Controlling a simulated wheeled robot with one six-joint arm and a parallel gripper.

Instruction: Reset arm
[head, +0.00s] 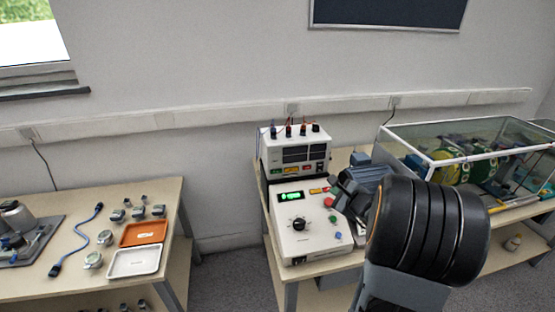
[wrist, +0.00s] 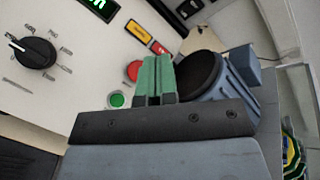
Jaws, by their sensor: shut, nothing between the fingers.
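My gripper (wrist: 158,80) shows in the wrist view with its green fingers together and nothing between them. It is over the right part of a white control box, close to its red button (wrist: 133,70) and green button (wrist: 117,100); whether it touches either cannot be told. In the head view my arm reaches in from the lower right and hides the right side of this control box (head: 290,250). The box has a lit green display (head: 290,197) and a black dial (head: 299,223). My fingertips are hard to make out in the head view.
A white instrument (head: 296,155) with cables stands behind the control box. A glass-walled case (head: 470,150) is to the right. The left table (head: 30,290) holds an orange tray (head: 144,233), a white tray (head: 134,262), a blue cable (head: 75,240) and several small sensors. A gap separates the tables.

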